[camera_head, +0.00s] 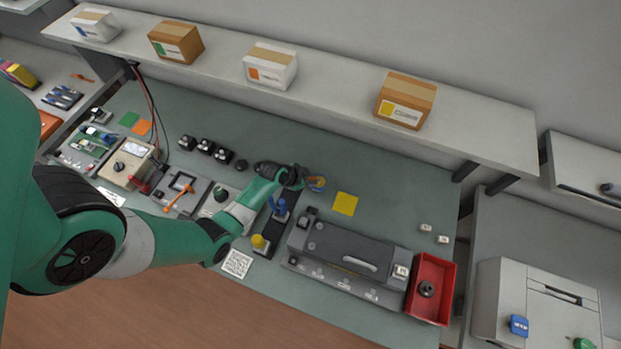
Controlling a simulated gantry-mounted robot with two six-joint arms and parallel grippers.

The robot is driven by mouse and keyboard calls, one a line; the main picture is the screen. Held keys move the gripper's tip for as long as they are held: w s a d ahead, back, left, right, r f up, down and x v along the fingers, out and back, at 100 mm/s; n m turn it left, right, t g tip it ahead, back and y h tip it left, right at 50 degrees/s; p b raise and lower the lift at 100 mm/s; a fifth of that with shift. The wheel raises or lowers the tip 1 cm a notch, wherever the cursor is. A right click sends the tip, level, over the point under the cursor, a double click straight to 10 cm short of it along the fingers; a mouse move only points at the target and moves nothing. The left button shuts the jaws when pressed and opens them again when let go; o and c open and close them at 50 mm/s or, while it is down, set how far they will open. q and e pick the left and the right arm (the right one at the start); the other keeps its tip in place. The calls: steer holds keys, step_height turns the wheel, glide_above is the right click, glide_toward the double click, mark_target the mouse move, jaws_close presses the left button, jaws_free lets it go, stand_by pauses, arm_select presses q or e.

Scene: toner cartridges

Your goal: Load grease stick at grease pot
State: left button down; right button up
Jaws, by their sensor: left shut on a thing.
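My left gripper (301,176) reaches over the middle of the green bench from the left. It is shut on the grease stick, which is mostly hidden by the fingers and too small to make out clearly. The grease pot (318,185), a small round pot with an orange-yellow and blue look, is right at the fingertips. I cannot tell whether the stick touches the grease. My right gripper is not in view.
A black stand (268,234) with blue and yellow pieces is in front of the gripper. A grey toner unit (345,258) and a red tray (431,287) are to the right. A yellow square (345,204) lies beside the pot. A shelf with boxes (405,101) runs behind.

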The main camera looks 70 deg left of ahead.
arm_select(q)
steer(key=shift+f+b, duration=0.3)
steer(key=shift+f, duration=0.2)
stand_by(1.0)
step_height(320, 180, up, 7)
steer(key=p, duration=0.6)
steer(key=shift+r+p, duration=0.15)
steer(key=shift+p, duration=0.25)
